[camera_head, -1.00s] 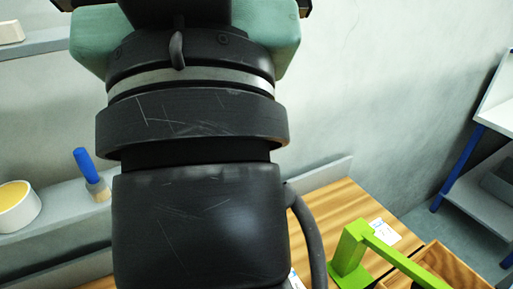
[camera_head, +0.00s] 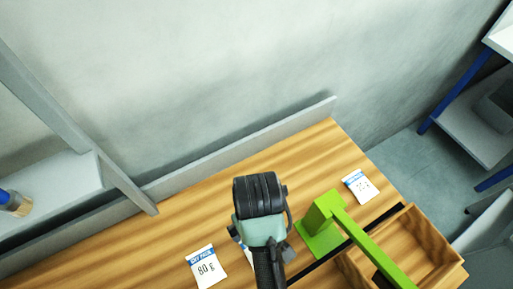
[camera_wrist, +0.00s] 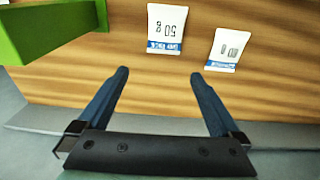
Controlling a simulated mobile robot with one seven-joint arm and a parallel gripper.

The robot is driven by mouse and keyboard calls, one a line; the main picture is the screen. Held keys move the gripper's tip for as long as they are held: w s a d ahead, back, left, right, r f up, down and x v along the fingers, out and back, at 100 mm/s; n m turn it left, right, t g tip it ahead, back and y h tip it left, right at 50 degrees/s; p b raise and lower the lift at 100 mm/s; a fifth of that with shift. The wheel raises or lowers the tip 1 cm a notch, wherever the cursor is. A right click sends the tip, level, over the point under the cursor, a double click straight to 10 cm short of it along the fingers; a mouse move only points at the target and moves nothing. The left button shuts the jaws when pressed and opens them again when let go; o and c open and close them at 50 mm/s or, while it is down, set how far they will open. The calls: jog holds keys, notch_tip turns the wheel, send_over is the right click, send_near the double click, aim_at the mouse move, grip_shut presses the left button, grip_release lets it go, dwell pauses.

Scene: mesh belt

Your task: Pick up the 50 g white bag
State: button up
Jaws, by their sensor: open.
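The white bag marked 50 g (camera_wrist: 166,27) lies on the wooden table, with a blue band along one edge; it is upside down in the wrist view. In the head view only a sliver of it (camera_head: 247,256) shows beside my arm. My gripper (camera_wrist: 160,74) is open and empty in the wrist view. The 50 g bag appears beyond the fingertips, roughly in line with the gap between them. The fingers are not clearly visible in the head view.
A bag marked 80 g (camera_head: 207,268) lies left of my arm, and another bag (camera_head: 360,186) at the right, its number unclear. A green stand (camera_head: 320,225) with a long bar is right of my arm, beside a wooden tray (camera_head: 408,222). A grey ledge (camera_head: 240,147) runs along the wall.

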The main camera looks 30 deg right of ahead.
jog(key=shift+g, duration=0.4)
jog(key=f, duration=0.2)
jog(key=s+f, duration=0.1)
jog(key=f, duration=0.2)
jog(key=s+f, duration=0.1)
jog(key=f, duration=0.1)
jog(key=shift+a+f, duration=0.3)
jog(key=shift+w+d+f+p, duration=0.1)
jog(key=shift+f+p, duration=0.7)
jog(key=shift+f, duration=2.3)
jog(key=c, duration=1.1)
jog(key=shift+c, duration=0.2)
jog(key=shift+r, duration=0.15)
